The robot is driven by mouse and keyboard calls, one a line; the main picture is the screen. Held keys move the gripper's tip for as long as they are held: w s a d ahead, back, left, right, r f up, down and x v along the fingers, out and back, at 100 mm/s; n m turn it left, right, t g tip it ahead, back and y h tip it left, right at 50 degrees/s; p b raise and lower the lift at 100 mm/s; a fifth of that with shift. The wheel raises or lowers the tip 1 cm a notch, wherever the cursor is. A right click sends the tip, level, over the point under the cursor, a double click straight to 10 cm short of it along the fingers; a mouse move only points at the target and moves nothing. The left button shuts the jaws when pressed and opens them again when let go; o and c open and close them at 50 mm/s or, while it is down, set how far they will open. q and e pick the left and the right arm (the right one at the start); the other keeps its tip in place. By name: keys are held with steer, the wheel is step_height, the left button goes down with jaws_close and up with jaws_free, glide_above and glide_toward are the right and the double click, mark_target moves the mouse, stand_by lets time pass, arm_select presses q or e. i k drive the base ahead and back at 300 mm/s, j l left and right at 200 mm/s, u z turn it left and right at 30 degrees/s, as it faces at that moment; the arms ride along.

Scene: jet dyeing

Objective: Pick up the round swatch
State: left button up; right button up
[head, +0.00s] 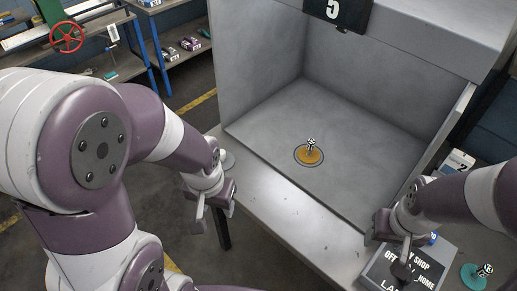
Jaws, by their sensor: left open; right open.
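A round orange swatch (309,156) with a small black-and-white knob lies inside a dark ring marked on the floor of the grey booth. A round teal swatch (472,277) with a similar knob lies at the lower right, outside the booth. My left gripper (212,215) is open and empty at the table's left front edge, left of the booth. My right gripper (392,245) is open at the booth's front right corner, over a dark lettered board (408,268), and appears empty. Neither gripper touches the orange swatch.
The booth (255,70) has walls left, back and right, and an overhead hood with a black sign (338,12). Its front is open. A pale round object (227,160) sits partly hidden behind my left gripper. A white box (458,160) stands right of the booth.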

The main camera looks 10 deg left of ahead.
mark_target(308, 154)
steer(key=i+z, duration=0.85)
steer(key=k+j, duration=0.05)
steer(key=k, duration=0.05)
